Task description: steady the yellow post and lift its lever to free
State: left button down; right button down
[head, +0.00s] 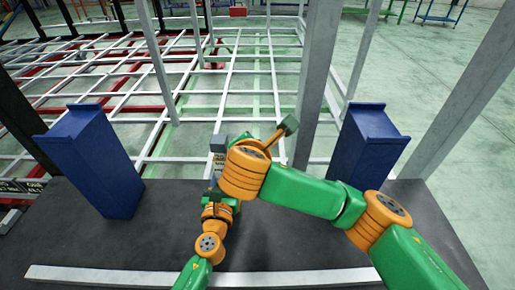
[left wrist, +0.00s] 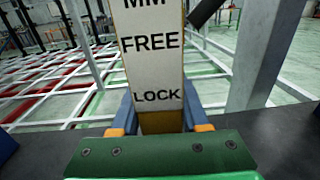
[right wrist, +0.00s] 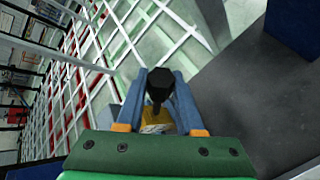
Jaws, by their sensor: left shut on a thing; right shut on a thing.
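The yellow post (left wrist: 161,122) stands in the left wrist view with a pale plate (left wrist: 150,66) marked FREE above LOCK. My left gripper (left wrist: 160,108) is shut around the post's lower part, below the word LOCK. A dark bar (left wrist: 204,12), apparently the lever, slants up to the right beside the post near the top of that view. In the right wrist view, my right gripper (right wrist: 160,92) is shut on the lever's black grip (right wrist: 160,84), with a yellow part of the post (right wrist: 154,118) beyond it. In the head view my right wrist covers much of this area.
Two blue boxes (head: 92,160) and (head: 368,145) stand on the dark deck (head: 170,240), left and right of the arms. Grey uprights (head: 318,80) rise nearby. An open white lattice frame (head: 235,85) stretches behind. The deck's front left is clear.

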dwell(0.4)
jog(key=c, duration=0.8)
grip_release()
jog(key=v, duration=1.2)
jog(key=shift+s, duration=0.15)
